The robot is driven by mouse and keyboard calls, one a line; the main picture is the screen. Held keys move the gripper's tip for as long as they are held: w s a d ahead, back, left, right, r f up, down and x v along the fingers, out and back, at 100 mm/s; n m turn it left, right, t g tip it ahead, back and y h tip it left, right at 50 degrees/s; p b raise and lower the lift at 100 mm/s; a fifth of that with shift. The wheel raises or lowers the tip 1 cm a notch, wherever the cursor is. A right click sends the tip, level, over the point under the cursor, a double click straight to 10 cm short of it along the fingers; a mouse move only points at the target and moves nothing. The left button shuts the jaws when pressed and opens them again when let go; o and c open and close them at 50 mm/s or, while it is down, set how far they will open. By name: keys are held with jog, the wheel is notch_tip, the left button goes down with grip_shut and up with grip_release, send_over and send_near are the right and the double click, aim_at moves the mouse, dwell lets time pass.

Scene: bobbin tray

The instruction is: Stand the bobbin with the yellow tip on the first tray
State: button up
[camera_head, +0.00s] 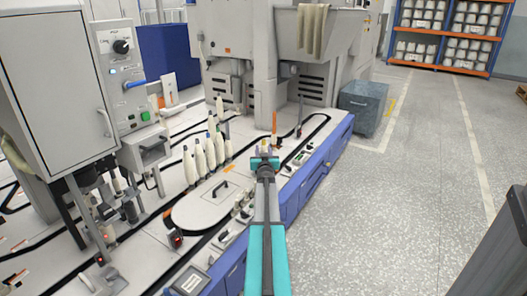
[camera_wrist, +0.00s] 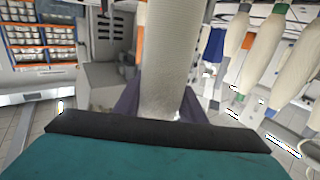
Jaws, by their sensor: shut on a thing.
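My gripper (camera_head: 264,160) is out over the machine's right-hand edge in the head view. In the wrist view its two fingers (camera_wrist: 160,108) are shut on a pale, ribbed bobbin (camera_wrist: 165,55), one finger on each side. The held bobbin's upper end runs out of the wrist view. In the head view it is mostly hidden, and a small yellowish spot shows at the gripper. I cannot tell for certain that this is its tip. An upright orange-topped piece (camera_head: 274,122) stands just behind the gripper. I cannot make out which tray is the first.
Several white bobbins (camera_head: 200,157) stand in a row left of my gripper, some with blue or green tips. A grey bin (camera_head: 362,105) stands at the back right. The floor (camera_head: 400,210) to the right is clear.

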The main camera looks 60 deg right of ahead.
jog(key=shift+f, duration=0.25)
jog(key=o, duration=0.8)
jog(key=shift+v, duration=5.5)
jog(key=shift+s, duration=0.1)
